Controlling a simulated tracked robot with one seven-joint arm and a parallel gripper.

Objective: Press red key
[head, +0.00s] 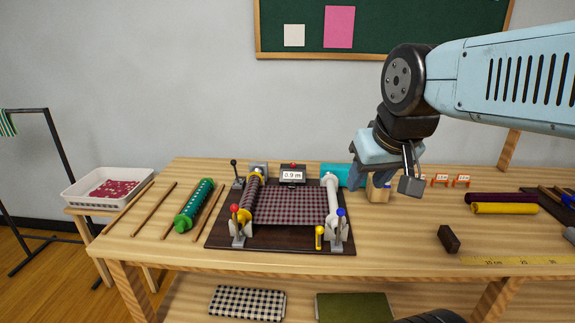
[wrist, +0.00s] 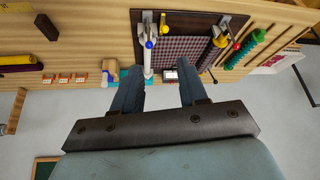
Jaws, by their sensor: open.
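A small red key (head: 293,166) sits on top of the grey counter box (head: 292,177), whose display reads 0.9 m. The box stands at the back middle of a dark board (head: 280,241) on the table. In the wrist view the counter display (wrist: 170,75) shows small between the fingers; I cannot make out the red key there. My gripper (head: 384,182) is open and empty, above the table to the right of the counter. In the wrist view its fingers (wrist: 160,83) are spread apart, touching nothing that I can see.
Checked cloth (head: 290,205) runs between two rollers on the board. Levers with a red knob (head: 235,208) and a blue knob (head: 341,212) stand at its front corners. A black-knobbed lever (head: 235,172) stands back left.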

